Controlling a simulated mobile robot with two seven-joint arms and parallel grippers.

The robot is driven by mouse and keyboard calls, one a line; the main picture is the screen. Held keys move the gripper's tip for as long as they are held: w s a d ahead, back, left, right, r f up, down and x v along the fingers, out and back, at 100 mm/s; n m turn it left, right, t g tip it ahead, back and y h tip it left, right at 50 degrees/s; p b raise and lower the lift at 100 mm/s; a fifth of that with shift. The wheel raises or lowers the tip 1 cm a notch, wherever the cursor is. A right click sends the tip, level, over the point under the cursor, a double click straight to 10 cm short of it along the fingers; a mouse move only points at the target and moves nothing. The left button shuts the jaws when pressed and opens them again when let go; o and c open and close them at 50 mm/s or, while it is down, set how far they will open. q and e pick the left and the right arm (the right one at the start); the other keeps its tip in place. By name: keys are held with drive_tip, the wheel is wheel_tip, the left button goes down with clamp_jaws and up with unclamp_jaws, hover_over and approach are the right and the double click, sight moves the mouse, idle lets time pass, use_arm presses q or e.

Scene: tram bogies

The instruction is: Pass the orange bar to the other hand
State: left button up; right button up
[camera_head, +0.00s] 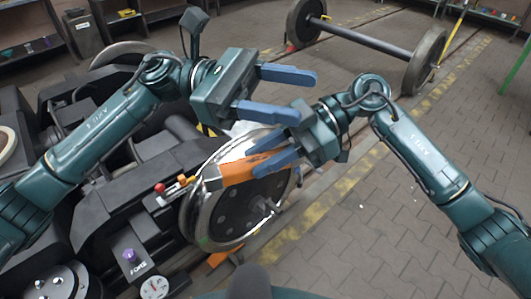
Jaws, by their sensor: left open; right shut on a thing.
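The orange bar (236,173) is in front of the upper part of a wheel, in the middle of the view. My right gripper (252,161) comes in from the right. Its blue fingers are shut on the bar near its right part and hide some of it. The bar's left end has a grey-black section and points to the lower left. My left gripper (309,97) is above and to the right of the bar. Its blue fingers are wide apart with nothing between them, and they point right, away from the bar.
The bogie wheel (206,222) and dark bogie frame (105,205) fill the lower left. Small coloured parts, a red knob (160,188) among them, stand on the frame. A wheelset (365,40) lies on rails behind. Paved floor (400,240) is open at the right.

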use_arm(q)
drive_tip(key=w+a+f+n+t+h, duration=0.2)
drive_tip(key=w+f+n+t+h, duration=0.15)
drive_tip(key=n+t, duration=0.6)
drive_tip(key=w+a+f+n+t+h, duration=0.25)
drive_tip(key=w+n+t, duration=0.25)
drive_tip(key=n, duration=1)
drive_tip(key=a+f+n+t+y, duration=0.4)
drive_tip(key=f+n+t+y, duration=0.55)
drive_tip(key=n, duration=0.85)
drive_tip(key=s+a+f+n+g+y, duration=0.1)
drive_tip(key=s+a+f+n+y, duration=0.2)
drive_tip(key=f, duration=0.6)
drive_tip(key=s+a+f+n+g+y, duration=0.2)
drive_tip(key=s+a+f+n+y, duration=0.1)
drive_tip(key=s+f+n, duration=0.4)
drive_tip(key=s+a+f+n+g+y, duration=0.2)
drive_tip(key=s+a+f+n+y, duration=0.2)
drive_tip(key=f, duration=0.6)
drive_tip(key=shift+s+f+n, duration=0.3)
drive_tip(key=shift+s+n, duration=0.65)
drive_tip(key=shift+s, duration=0.3)
